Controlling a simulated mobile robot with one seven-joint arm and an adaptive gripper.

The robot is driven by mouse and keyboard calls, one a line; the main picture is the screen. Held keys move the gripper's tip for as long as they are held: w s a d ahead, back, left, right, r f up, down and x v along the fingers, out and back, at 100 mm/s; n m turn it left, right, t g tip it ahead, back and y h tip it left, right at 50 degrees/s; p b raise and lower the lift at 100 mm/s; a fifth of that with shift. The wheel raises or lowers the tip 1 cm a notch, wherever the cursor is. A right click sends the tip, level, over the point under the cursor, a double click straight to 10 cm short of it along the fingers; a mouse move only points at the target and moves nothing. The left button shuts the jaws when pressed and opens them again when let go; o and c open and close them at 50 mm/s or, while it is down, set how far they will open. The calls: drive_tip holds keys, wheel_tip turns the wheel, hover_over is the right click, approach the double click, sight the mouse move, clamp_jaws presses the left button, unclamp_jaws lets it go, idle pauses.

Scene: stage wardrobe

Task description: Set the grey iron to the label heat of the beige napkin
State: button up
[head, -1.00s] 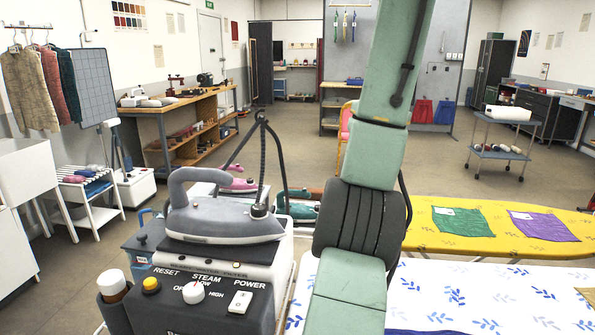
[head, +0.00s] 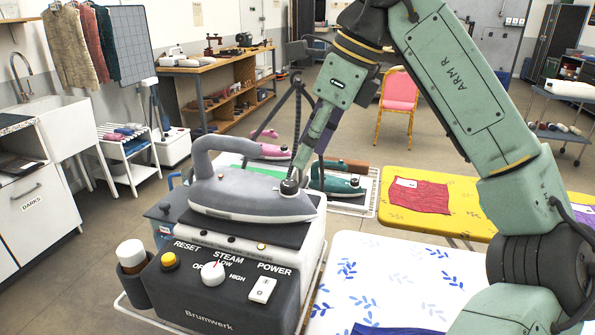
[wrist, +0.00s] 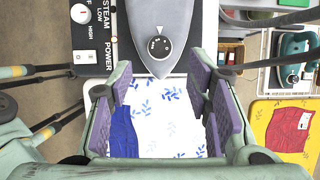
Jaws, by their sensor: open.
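The grey iron (head: 240,190) rests flat on a steam station, its nose to the right. Its round dark dial (head: 289,187) sits near the nose. In the wrist view the iron (wrist: 150,22) points down the picture, and its dial (wrist: 159,47) has small white marks that I cannot read. My gripper (head: 312,150) is above and behind the nose in the head view. In the wrist view my gripper (wrist: 160,78) is open and empty, its purple-padded fingers on either side of the iron's nose, apart from the dial. I cannot see a beige napkin now.
The station's control panel (head: 215,290) has a steam knob (head: 212,273) and power switch (head: 262,289). A white leaf-print board (head: 400,275) carries a blue cloth (wrist: 123,130). A yellow board (head: 455,190) carries a red labelled napkin (head: 419,197). A teal iron (head: 338,185) stands behind.

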sight(291, 183)
drive_tip(key=x, duration=0.6)
drive_tip(key=shift+a+f+p, duration=0.15)
drive_tip(key=shift+p, duration=0.25)
clamp_jaws()
